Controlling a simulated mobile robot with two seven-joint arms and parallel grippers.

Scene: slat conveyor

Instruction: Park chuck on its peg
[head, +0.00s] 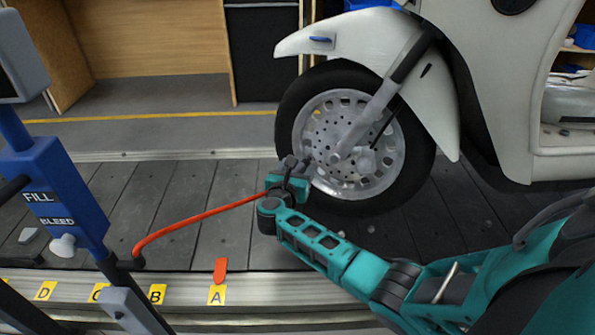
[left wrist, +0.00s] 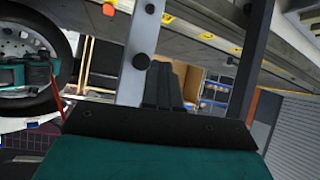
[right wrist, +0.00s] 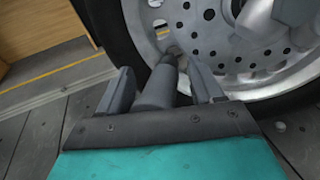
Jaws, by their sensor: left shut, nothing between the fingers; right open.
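The chuck (right wrist: 158,88) is a dark grey cylinder at the wheel's rim, its narrow tip pointing at the wheel (head: 345,130). It lies between the spread fingers of my right gripper (right wrist: 160,88); the gripper is open around it. In the head view my right gripper (head: 292,168) is in front of the wheel and mostly hides the chuck. A red hose (head: 200,216) runs from the gripper to the blue post (head: 62,190) marked FILL and BLEED. My left gripper (left wrist: 168,84) is shut and empty, close to a pale post (left wrist: 140,60) with dark knobs. I cannot tell which part is the peg.
A white scooter (head: 490,90) stands on the dark slat conveyor (head: 180,200). A pale rail (head: 270,288) with yellow letter labels runs along the front, with an orange marker (head: 220,270) at A. The slats between post and wheel are mostly clear, apart from the hose above them.

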